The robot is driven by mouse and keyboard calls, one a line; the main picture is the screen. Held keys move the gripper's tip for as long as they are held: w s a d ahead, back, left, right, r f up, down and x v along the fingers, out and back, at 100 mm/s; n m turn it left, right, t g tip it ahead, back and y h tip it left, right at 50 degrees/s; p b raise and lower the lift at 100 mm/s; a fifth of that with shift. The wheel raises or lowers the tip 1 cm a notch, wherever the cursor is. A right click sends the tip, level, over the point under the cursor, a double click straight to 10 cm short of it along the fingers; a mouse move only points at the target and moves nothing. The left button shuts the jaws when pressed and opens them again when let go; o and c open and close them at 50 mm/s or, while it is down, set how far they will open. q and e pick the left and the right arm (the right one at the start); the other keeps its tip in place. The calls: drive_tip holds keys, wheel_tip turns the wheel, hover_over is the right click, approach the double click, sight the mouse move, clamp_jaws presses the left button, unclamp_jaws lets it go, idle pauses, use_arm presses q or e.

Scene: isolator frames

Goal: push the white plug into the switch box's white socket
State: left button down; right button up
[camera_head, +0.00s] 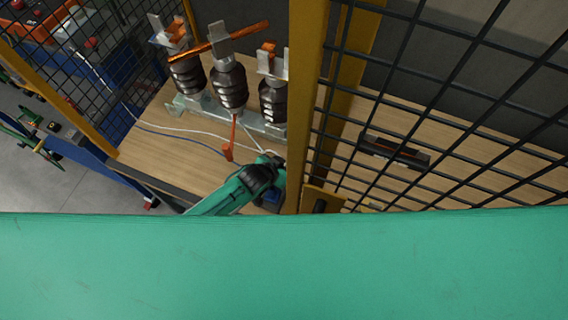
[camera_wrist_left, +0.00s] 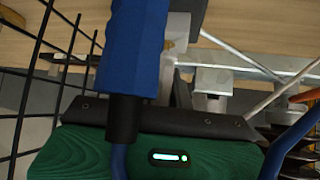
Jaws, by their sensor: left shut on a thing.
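My left gripper (camera_head: 268,168) reaches in from below at the near edge of the wooden bench, beside the yellow post. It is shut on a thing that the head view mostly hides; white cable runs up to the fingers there. In the left wrist view its fingers (camera_wrist_left: 180,60) close near a pale, whitish part, probably the white plug (camera_wrist_left: 166,72). My right gripper is not in view.
Three dark ribbed insulators (camera_head: 229,86) stand on a metal rail at the back of the bench (camera_head: 160,155), with an orange bar across the top. A yellow post (camera_head: 308,90) and black mesh (camera_head: 440,100) close off the right. White and blue cables lie across the bench.

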use_arm(q)
drive_tip(key=shift+f, duration=0.45)
drive_tip(key=c, duration=1.2)
unclamp_jaws()
drive_tip(key=b+v, duration=0.3)
drive_tip(key=v, duration=1)
drive_tip(key=shift+s+r, duration=0.25)
drive_tip(key=shift+s, duration=0.05)
drive_tip(key=shift+a, duration=0.15)
